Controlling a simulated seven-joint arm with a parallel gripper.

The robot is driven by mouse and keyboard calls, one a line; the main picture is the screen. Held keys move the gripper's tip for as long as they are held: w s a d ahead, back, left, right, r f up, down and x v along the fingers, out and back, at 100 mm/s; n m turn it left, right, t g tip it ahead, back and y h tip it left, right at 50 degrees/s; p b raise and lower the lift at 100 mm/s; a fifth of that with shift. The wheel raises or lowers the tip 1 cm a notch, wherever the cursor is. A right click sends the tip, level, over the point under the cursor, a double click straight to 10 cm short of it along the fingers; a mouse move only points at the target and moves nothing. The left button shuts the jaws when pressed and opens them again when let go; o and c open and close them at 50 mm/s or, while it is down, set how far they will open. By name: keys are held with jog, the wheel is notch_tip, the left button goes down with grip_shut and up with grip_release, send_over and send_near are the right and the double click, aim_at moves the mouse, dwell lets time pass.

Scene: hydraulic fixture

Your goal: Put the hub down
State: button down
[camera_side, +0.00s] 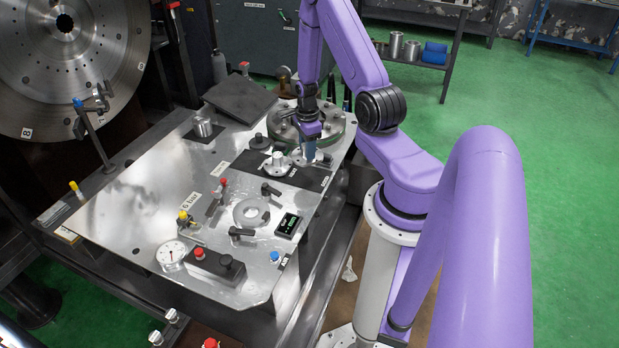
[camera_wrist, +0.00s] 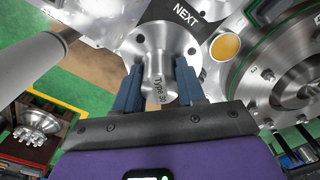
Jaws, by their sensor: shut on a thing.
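My gripper (camera_side: 309,152) is pointing down over the far right part of the steel work plate. In the wrist view its blue fingers (camera_wrist: 159,88) are shut on the neck of a shiny metal hub (camera_wrist: 158,62). Another flanged hub (camera_side: 277,163) stands upright on the mat, just left of my gripper.
A large round metal fixture (camera_side: 337,128) is close behind my gripper.

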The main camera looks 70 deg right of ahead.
jog(key=shift+s+d, duration=0.25)
jog(key=shift+s+d+f, duration=0.1)
jog(key=shift+f, duration=3.8)
jog(key=shift+f, duration=0.15)
jog(key=c, duration=0.7)
grip_release()
jog(key=shift+o, duration=0.2)
